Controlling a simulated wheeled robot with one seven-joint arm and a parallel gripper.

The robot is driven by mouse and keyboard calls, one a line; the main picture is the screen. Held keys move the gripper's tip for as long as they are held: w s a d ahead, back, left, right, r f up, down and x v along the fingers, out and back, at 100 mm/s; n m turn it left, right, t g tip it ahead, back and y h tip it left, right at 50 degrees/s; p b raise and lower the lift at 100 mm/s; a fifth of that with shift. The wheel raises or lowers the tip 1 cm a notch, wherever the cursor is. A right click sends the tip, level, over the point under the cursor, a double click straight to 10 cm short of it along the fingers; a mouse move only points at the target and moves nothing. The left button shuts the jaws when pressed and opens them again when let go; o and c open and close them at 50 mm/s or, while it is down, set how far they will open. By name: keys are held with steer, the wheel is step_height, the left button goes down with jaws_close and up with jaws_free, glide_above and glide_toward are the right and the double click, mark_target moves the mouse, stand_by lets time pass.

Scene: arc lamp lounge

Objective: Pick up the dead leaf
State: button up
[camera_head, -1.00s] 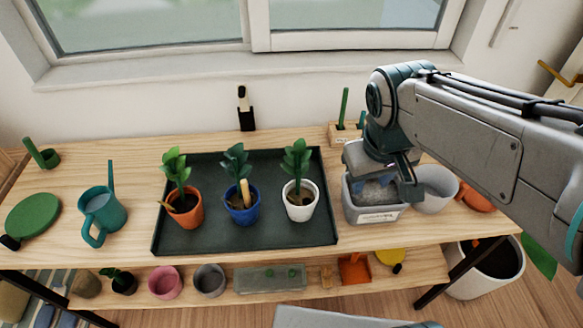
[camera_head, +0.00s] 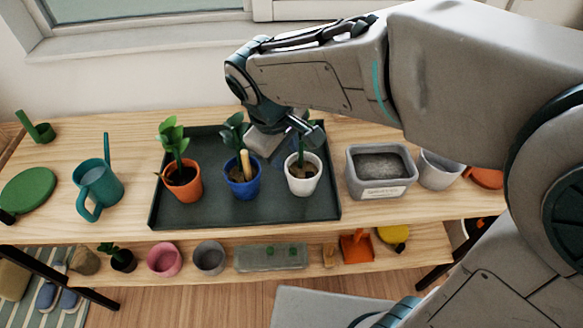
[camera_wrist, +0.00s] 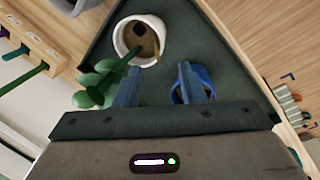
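A small tan-brown sliver (camera_head: 158,176), possibly the dead leaf, shows at the left rim of the orange pot (camera_head: 183,190); it is too small to be sure. The blue pot (camera_head: 243,189) holds a plant and an upright tan piece. The white pot (camera_head: 303,184) holds a green plant. In the wrist view, brown soil shows in the white pot (camera_wrist: 120,43), and the blue pot (camera_wrist: 203,75) is partly behind a finger. My gripper (camera_wrist: 158,78) is open and empty, with its fingers apart, above the tray near the white and blue pots.
The dark tray (camera_head: 215,213) holds the pots. A grey tub (camera_head: 381,190) and a pale pot (camera_head: 438,172) stand to its right. A teal watering can (camera_head: 98,188) stands left. Several pots line the lower shelf (camera_head: 130,292). The tray's front strip is clear.

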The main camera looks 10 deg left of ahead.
mark_target(288, 165)
steer(key=x, duration=0.6)
steer(key=shift+w+f, duration=0.2)
steer(key=shift+f, duration=0.1)
steer(key=shift+a, duration=0.1)
jaws_close()
